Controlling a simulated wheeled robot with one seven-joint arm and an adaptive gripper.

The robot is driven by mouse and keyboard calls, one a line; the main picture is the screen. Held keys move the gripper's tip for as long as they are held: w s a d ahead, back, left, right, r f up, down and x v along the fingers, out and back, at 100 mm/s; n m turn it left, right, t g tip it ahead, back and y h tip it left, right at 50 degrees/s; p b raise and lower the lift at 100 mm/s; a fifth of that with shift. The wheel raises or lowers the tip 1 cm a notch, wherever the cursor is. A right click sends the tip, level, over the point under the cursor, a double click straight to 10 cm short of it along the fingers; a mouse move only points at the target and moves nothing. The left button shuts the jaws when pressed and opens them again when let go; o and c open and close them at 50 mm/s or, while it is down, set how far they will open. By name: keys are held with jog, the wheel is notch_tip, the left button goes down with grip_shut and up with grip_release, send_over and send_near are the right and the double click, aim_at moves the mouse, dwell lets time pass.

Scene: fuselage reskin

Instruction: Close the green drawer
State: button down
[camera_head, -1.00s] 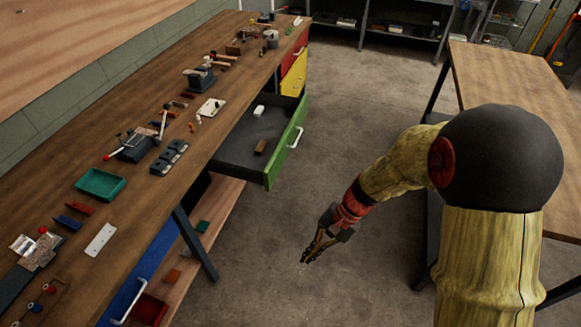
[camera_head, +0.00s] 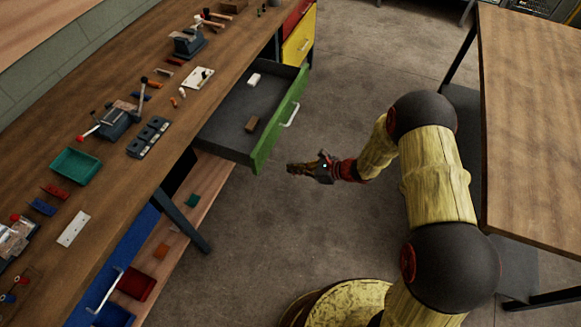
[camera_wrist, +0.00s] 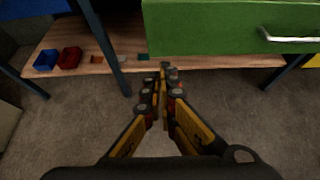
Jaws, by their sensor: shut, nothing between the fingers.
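The green drawer (camera_head: 279,121) is pulled out from under the long workbench. In the wrist view my gripper (camera_wrist: 165,68) points at the area below the green front (camera_wrist: 215,27). The handle (camera_wrist: 290,38) shows at the upper right there.
The long workbench (camera_head: 112,188) carries vises, a green tray (camera_head: 76,167) and small parts. A yellow drawer (camera_head: 299,40) sits beyond the green one. A table leg (camera_head: 182,222) and lower shelf (camera_head: 176,215) stand nearby. A second table (camera_head: 525,120) is at right. Floor between is clear.

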aim_at(210, 152)
jog(key=x, duration=0.3)
jog(key=b+x, duration=0.1)
jog(key=x, duration=0.3)
jog(key=r+b+x, duration=0.1)
jog(key=x, duration=0.2)
jog(key=shift+a, duration=0.55)
jog(key=shift+w+a+r+b, duration=0.1)
jog(key=shift+w+a+b, duration=0.2)
jog(key=shift+a, duration=0.2)
jog(key=w+a+b, duration=0.2)
jog(key=w+a, duration=0.1)
jog(key=a, duration=0.5)
jog(key=w+a+b, duration=0.2)
jog(key=a, duration=0.6)
jog(key=w+a+b, duration=0.2)
jog(key=w+a, duration=0.1)
jog(key=a, duration=0.5)
jog(key=shift+w+a, duration=0.15)
jog(key=shift+w, duration=0.2)
jog(key=shift+w+a, duration=0.15)
jog(key=shift+a, duration=0.3)
jog(key=shift+b, duration=0.3)
jog(key=shift+a+r, duration=0.1)
jog(key=shift+r, duration=0.05)
